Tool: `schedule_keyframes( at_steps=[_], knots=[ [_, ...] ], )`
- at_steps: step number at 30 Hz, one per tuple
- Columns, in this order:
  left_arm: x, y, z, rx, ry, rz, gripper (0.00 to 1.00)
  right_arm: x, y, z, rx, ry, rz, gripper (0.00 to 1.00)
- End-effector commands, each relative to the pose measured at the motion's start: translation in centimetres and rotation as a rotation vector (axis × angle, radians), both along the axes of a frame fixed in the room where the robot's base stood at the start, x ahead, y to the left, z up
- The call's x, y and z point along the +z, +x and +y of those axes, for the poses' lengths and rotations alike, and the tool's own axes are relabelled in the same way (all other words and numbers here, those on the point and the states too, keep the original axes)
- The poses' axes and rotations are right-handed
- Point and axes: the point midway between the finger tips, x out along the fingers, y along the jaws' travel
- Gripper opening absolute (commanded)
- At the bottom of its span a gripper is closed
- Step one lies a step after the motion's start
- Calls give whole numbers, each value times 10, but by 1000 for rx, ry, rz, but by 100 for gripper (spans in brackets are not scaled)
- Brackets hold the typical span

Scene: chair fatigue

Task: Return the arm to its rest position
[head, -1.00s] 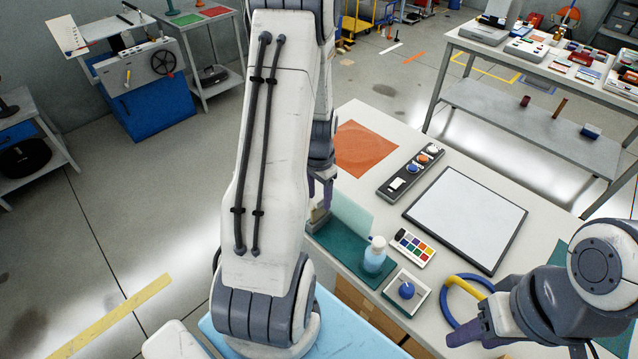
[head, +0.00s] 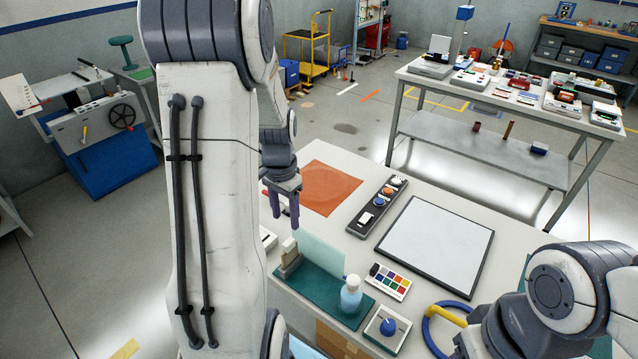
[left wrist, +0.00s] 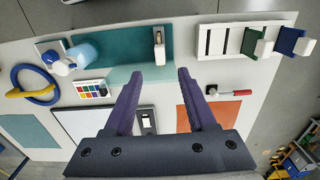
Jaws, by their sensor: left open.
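My left arm rises large at the left of the head view. Its left gripper (head: 285,208) has purple fingers and hangs near the table's left edge, beside the orange square (head: 330,187). In the left wrist view the left gripper (left wrist: 157,72) is open, with nothing between its spread fingers. The teal mat (left wrist: 121,48) and a small upright piece (left wrist: 159,50) lie beyond the fingertips. My right arm comes in at the lower right of the head view, by the blue and yellow ring (head: 430,330). Its jaws are mostly cut off or hidden.
A slotted rack (left wrist: 227,42) shows in the wrist view. A crowded bench (head: 500,95) stands behind.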

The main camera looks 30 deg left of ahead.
Motion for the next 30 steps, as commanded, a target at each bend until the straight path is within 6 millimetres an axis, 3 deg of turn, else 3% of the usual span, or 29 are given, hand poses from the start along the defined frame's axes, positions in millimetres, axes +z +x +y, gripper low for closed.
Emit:
schedule_keyframes(
  at_steps=[5,8,11,14,17,21,25,30],
  knots=[
    [0,0,-1,-1,0,0,57,0,0,0,0,0,0,50],
    [4,3,-14,-20,0,-3,57,0,0,0,0,0,0,50],
    [14,8,-51,-72,-2,-13,57,-1,0,0,0,0,0,50],
    [28,6,-110,-150,-9,-22,57,-3,0,0,0,0,0,50],
    [41,-11,-171,-236,-20,-31,57,-4,0,0,0,0,0,50],
    [55,-54,-240,-352,-42,-38,57,-6,0,0,0,0,0,50],
    [63,-101,-282,-450,-63,-36,57,-7,0,0,0,0,0,50],
    [66,-146,-305,-532,-81,-30,57,-8,0,0,0,0,0,50]
  ],
)
